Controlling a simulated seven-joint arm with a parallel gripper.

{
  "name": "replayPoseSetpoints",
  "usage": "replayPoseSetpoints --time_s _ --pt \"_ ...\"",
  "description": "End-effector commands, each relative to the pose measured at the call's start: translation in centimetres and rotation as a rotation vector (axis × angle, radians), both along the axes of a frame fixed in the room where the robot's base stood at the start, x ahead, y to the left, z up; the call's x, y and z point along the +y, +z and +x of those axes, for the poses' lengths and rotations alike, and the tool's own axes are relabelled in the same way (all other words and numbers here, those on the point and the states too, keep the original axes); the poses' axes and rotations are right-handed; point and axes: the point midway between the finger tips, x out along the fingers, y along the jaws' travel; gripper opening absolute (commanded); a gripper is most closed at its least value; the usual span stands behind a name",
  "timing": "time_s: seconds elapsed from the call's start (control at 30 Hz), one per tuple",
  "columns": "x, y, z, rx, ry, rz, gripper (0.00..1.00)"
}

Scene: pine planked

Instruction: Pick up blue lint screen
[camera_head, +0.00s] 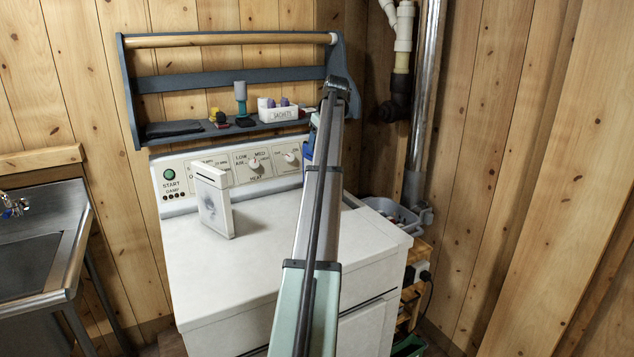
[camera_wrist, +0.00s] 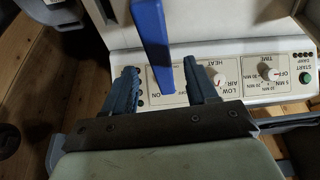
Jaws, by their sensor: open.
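The blue lint screen (camera_wrist: 152,38) shows in the wrist view as a flat blue piece, narrow from this angle. It runs from the top edge of the picture down between the two fingers of my gripper (camera_wrist: 161,72). My gripper is open, with one ridged blue-grey finger on each side of the screen. A gap shows on both sides, so the fingers look clear of it. In the head view a small patch of blue (camera_head: 308,146) shows at the left edge of my arm, near the dryer panel. My arm hides the rest and the gripper there.
The white dryer (camera_head: 240,265) has a control panel with knobs at its back. A white box-like item (camera_head: 214,202) stands on its top, left of my arm. A blue-grey shelf (camera_head: 220,134) holds small items above. A grey bin (camera_head: 390,212) is at right, a metal sink (camera_head: 42,258) at left.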

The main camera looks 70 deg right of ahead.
Motion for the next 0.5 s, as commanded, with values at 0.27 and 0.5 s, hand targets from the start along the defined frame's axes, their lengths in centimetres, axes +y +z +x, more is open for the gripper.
replayPoseSetpoints --time_s 0.27,0.5 --pt "-0.9 -3.2 1.3 0.0 -0.001 0.002 0.57" --pt "-1.1 -3.8 1.5 0.0 0.0 0.0 0.57"
